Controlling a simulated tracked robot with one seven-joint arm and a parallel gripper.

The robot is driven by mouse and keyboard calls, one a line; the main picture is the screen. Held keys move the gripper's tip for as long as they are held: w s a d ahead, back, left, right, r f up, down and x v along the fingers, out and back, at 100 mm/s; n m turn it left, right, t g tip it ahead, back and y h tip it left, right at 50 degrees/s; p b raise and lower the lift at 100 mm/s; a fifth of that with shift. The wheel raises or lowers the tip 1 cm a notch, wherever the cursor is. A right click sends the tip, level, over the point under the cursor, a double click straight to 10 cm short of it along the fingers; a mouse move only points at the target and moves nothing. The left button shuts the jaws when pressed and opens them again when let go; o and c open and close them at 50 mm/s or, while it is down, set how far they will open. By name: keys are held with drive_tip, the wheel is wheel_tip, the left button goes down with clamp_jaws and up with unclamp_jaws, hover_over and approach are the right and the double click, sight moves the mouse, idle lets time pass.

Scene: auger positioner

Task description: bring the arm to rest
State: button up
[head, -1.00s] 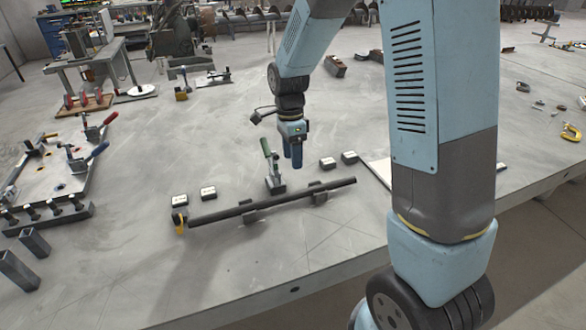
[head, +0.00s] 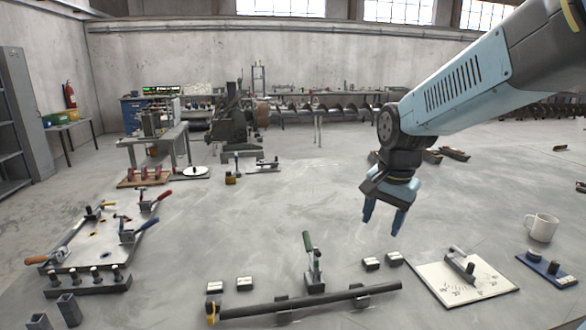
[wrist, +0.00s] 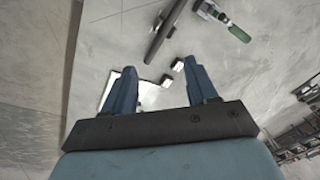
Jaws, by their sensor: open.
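My gripper (head: 384,218) hangs from my blue arm above the right part of the bench, fingers pointing down, apart and empty. It is clear of everything below it. In the wrist view my gripper (wrist: 163,85) also shows two spread fingers with nothing between them. A dark rod (head: 335,297) lies across supports at the front of the bench. A toggle clamp with a green handle (head: 311,262) stands behind the rod. The rod (wrist: 163,30) and the green-handled clamp (wrist: 232,28) also show in the wrist view.
A white plate with a dark pivoting piece (head: 452,290), a blue block (head: 546,268) and a white mug (head: 541,227) are at right. Small labelled blocks (head: 381,261) sit near the rod. A clamp fixture (head: 95,245) stands at left.

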drive_tip(key=s+d+r+n+t, duration=0.1)
drive_tip(key=s+d+r+n, duration=0.1)
drive_tip(key=s, duration=0.4)
drive_tip(key=s+d+r+n+t, duration=0.2)
drive_tip(key=s+r+n, duration=0.2)
drive_tip(key=s+n, duration=0.1)
drive_tip(key=shift+s+d+n, duration=0.3)
drive_tip(key=shift+s, duration=0.55)
